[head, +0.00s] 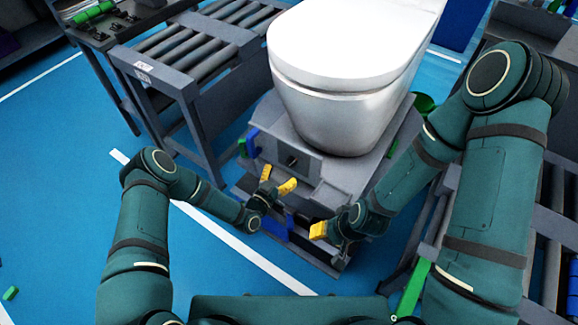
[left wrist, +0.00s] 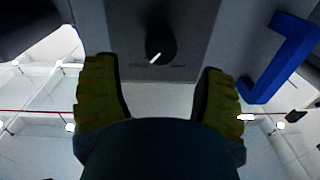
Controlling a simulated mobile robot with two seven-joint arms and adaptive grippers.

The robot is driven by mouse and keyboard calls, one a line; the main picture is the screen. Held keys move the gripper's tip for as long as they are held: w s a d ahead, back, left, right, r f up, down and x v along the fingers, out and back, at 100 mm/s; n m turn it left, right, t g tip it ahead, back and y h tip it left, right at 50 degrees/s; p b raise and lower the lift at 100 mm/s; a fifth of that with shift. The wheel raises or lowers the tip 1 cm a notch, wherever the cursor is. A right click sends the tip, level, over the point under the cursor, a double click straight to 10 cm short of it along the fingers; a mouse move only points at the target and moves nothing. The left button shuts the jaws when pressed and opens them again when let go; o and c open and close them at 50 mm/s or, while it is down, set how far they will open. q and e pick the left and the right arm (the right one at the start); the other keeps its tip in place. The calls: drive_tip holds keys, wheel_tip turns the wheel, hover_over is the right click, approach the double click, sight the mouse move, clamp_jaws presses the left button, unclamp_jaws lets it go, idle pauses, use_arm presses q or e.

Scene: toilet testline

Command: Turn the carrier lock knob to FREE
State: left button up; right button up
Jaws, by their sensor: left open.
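The carrier lock knob (head: 292,160) is a small dark round knob on the grey front panel of the carrier (head: 318,168) below the white toilet. In the left wrist view the black knob (left wrist: 160,44) shows a short white pointer slanting to the lower left; the labels under it are too small to read. My left gripper (head: 277,180) is open and empty, just in front of the panel. In the left wrist view its yellow fingers (left wrist: 157,75) stand apart on either side below the knob, not touching it. My right gripper (head: 319,230) is lower right, its opening unclear.
The white toilet (head: 345,75) stands on the carrier. A blue bracket (left wrist: 282,55) sits beside the knob panel in the left wrist view. Roller conveyors (head: 205,45) stand behind left and at right. Blue floor (head: 60,170) is free at left.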

sight(289, 165)
use_arm(q)
drive_tip(key=shift+b+x, duration=0.4)
drive_tip(key=shift+x, duration=2.2)
drive_tip(key=c, duration=1.2)
